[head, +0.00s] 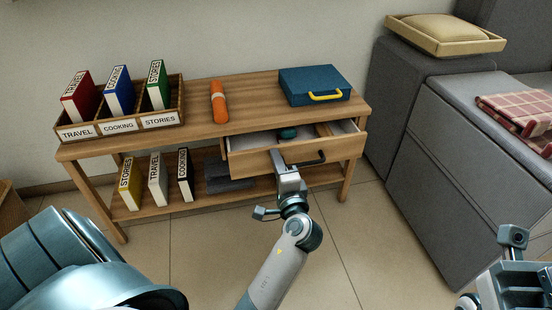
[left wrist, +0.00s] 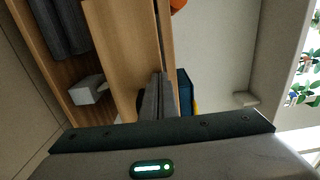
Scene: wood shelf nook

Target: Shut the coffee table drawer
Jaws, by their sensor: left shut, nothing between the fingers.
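The wooden coffee table (head: 240,95) stands against the wall. Its drawer (head: 340,150) is pulled out under the right part of the top, with a white interior and a dark handle (head: 305,160). A dark green item (head: 287,133) shows inside it. My left gripper (head: 277,156) is shut and empty at the drawer front, left of the handle. In the left wrist view, its closed fingers (left wrist: 157,98) point at a wooden panel (left wrist: 120,50); I cannot tell whether they touch it. My right gripper (head: 512,280) is partly in view at the lower right, away from the table, its fingers unclear.
On the tabletop are a book organizer (head: 120,125), an orange cylinder (head: 219,101) and a blue case (head: 314,84). A grey sofa (head: 440,150) stands right. The floor in front is clear.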

